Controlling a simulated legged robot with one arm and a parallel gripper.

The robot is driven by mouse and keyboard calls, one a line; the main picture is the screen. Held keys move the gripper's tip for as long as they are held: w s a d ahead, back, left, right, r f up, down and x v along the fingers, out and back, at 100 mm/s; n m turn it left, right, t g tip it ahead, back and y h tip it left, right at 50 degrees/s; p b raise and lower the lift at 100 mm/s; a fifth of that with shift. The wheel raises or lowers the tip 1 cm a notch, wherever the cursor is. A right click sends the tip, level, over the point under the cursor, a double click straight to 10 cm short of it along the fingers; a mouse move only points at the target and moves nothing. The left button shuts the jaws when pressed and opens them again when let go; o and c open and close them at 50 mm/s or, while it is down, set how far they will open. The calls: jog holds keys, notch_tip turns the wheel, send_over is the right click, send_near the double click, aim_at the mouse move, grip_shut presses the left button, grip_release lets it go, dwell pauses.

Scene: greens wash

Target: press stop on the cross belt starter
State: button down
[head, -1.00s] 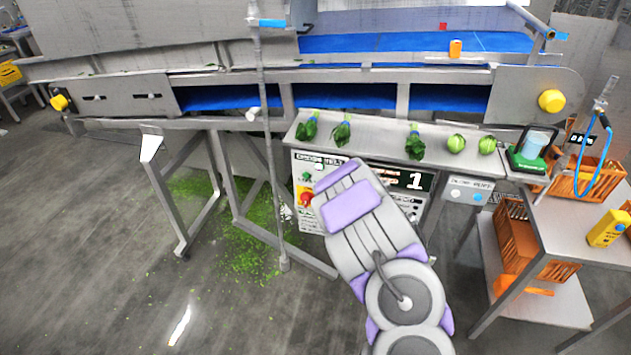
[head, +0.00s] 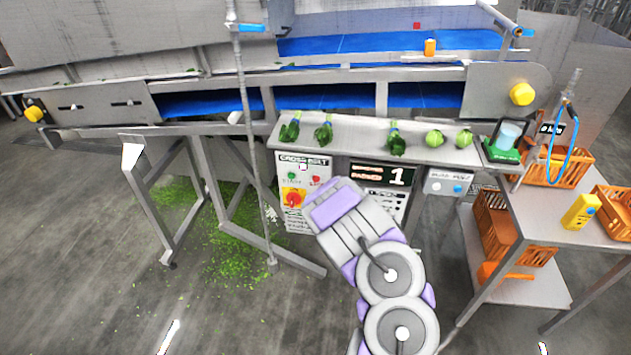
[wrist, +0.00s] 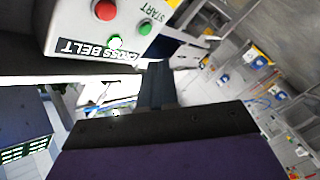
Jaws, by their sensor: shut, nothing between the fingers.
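The cross belt starter (head: 307,222) is a white panel under the conveyor, left of my arm in the head view. It has a green start button (head: 292,176), a red button (head: 316,180) and a red-and-yellow rotary switch (head: 293,198). In the wrist view its panel appears turned over at the upper left, with the red button (wrist: 104,9), the green button (wrist: 145,28) beside START and a lit lamp (wrist: 115,41). My gripper (wrist: 157,72) is shut and empty, apart from the buttons in the picture. My own arm hides the fingertips in the head view.
Leafy bunches (head: 396,142) and round greens (head: 434,138) lie on the steel ledge (head: 355,133) above the panel. A steel table (head: 540,215) with orange crates stands at the right.

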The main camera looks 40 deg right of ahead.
jog(key=w+d+b, duration=0.3)
jog(key=w+d, duration=0.2)
jog(key=d, duration=0.1)
jog(key=shift+w+d+b, duration=0.2)
jog(key=shift+b, duration=0.15)
jog(key=shift+d, duration=0.1)
dwell(1.9)
jog(key=shift+w+d+b, duration=0.25)
jog(key=shift+b, duration=0.1)
jog(key=shift+w+d+b, duration=0.3)
jog(key=shift+b, duration=0.05)
dwell(0.8)
jog(key=shift+s+a, duration=0.55)
jog(key=shift+a, duration=0.05)
dwell(0.4)
jog(key=shift+s+a, duration=1.65)
jog(key=shift+a, duration=0.25)
